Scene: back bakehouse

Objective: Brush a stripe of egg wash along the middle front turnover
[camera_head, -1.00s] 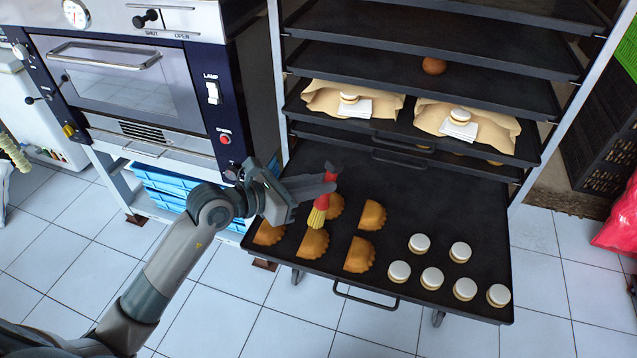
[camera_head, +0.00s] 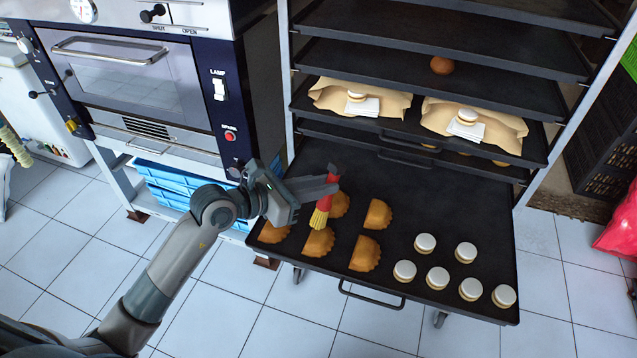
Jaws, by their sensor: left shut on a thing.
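My left gripper (camera_head: 314,187) is shut on a red-handled pastry brush (camera_head: 328,198). The brush points down, with its yellow bristles over the back edge of the middle front turnover (camera_head: 319,243); I cannot tell whether they touch it. This turnover is golden brown, between a front-left turnover (camera_head: 274,232) and a front-right turnover (camera_head: 365,253). Two more turnovers lie behind, one at right (camera_head: 377,214) and one partly hidden by the brush (camera_head: 340,205). They lie on a black pulled-out tray (camera_head: 440,217). No stripe of wash is clear to me. My right gripper is not in view.
Several white-topped round pastries (camera_head: 437,277) fill the tray's right front. Above it, a rack shelf holds two cloths (camera_head: 360,98) with white-topped pastries. An oven (camera_head: 138,80) stands at the left. The tray's back right is bare.

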